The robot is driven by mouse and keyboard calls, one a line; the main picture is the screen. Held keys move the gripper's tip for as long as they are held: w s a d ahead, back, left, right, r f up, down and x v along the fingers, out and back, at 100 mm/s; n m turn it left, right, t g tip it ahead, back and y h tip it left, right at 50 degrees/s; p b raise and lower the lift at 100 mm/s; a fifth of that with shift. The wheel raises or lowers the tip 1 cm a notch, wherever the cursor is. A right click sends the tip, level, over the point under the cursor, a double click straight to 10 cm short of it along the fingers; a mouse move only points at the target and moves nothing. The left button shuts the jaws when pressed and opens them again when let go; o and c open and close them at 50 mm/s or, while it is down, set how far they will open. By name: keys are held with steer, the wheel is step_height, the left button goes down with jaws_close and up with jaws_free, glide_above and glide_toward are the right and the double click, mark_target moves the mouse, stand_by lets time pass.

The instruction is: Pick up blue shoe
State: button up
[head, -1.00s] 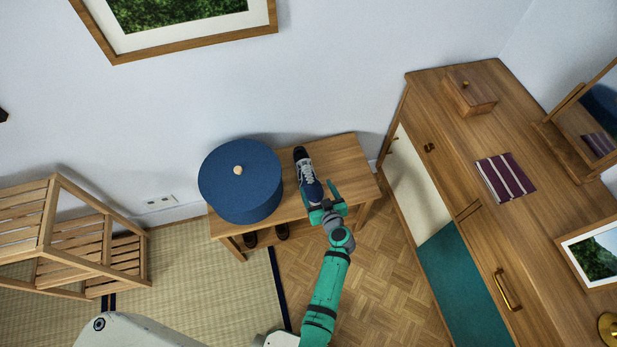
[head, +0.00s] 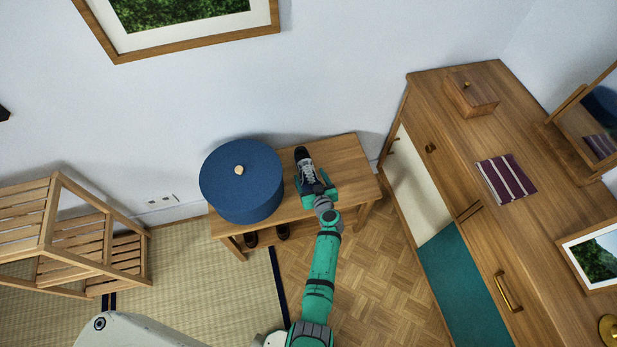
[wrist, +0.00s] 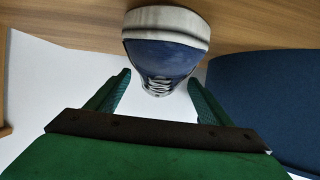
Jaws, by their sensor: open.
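The blue shoe (head: 306,170), with white laces and a white sole, lies on the wooden bench (head: 345,160) right of a round blue box. In the wrist view the shoe (wrist: 163,52) shows its white sole edge, blue upper and laces, just beyond the fingertips. My gripper (head: 318,186) is open at the near end of the shoe. In the wrist view the two green fingers (wrist: 157,85) stand apart, one to each side of the shoe's lower part. I cannot tell whether either finger touches it.
The round blue box (head: 241,182) stands close left of the shoe; it fills the right side of the wrist view (wrist: 265,100). Dark shoes (head: 282,232) sit under the bench. A wooden cabinet (head: 470,150) stands to the right. The bench's right end is clear.

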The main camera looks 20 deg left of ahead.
steer(key=c, duration=1.3)
steer(key=shift+c, duration=0.3)
steer(key=shift+r, duration=0.15)
